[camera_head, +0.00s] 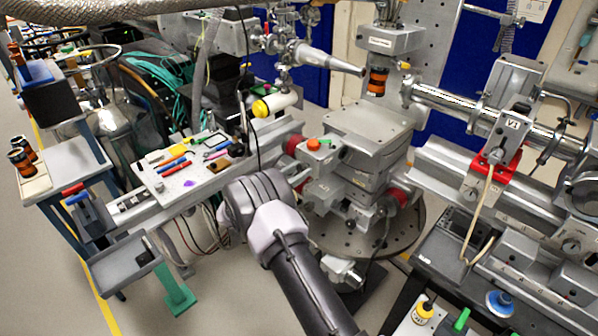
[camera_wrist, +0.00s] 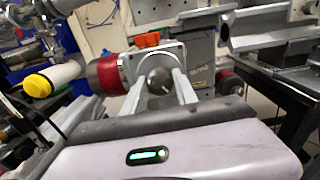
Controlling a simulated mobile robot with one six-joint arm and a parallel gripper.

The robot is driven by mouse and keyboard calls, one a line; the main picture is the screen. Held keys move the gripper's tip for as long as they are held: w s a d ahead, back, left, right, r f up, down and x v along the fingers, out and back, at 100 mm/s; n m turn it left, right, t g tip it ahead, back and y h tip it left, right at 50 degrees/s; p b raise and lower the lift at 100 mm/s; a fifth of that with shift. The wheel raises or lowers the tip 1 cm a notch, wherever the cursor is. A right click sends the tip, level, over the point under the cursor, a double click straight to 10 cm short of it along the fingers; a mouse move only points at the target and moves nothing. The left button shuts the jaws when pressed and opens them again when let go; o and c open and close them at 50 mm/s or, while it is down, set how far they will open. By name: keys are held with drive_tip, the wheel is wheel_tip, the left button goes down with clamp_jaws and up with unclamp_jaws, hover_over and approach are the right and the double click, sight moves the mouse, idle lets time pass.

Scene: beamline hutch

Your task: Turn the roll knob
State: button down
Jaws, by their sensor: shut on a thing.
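In the wrist view, a round silver metal knob (camera_wrist: 159,81) sits on the near face of a grey stage block. My gripper (camera_wrist: 158,88) has one finger on each side of this knob and is shut on it. I take it to be the roll knob, but no label is readable. An orange knob (camera_wrist: 147,40) is on top of the block, and it also shows in the head view (camera_head: 314,143). In the head view my wrist hides the fingers and the held knob.
A red cylinder (camera_wrist: 107,75) is on the block's left side in the wrist view. A yellow-capped white cylinder (camera_head: 270,104) is close by at the upper left. A tool tray (camera_head: 215,185) is left of my wrist. The rail bench (camera_head: 435,165) is at the right.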

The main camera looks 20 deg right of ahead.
drive_tip(key=shift+f+m+b, duration=0.1)
drive_tip(key=shift+m+b, duration=0.2)
drive_tip(key=shift+f+m+b, duration=0.1)
drive_tip(key=shift+m+b, duration=0.75)
drive_tip(key=shift+m, duration=0.15)
drive_tip(key=m+b, duration=0.3)
drive_tip(key=shift+m, duration=0.4)
drive_tip(key=m+b, duration=0.6)
drive_tip(key=m, duration=0.2)
drive_tip(key=shift+b, duration=0.4)
drive_tip(key=m+b, duration=0.1)
drive_tip(key=m, duration=0.3)
drive_tip(key=shift+m, duration=0.3)
drive_tip(key=shift+r+m, duration=0.2)
drive_tip(key=shift+m, duration=2.1)
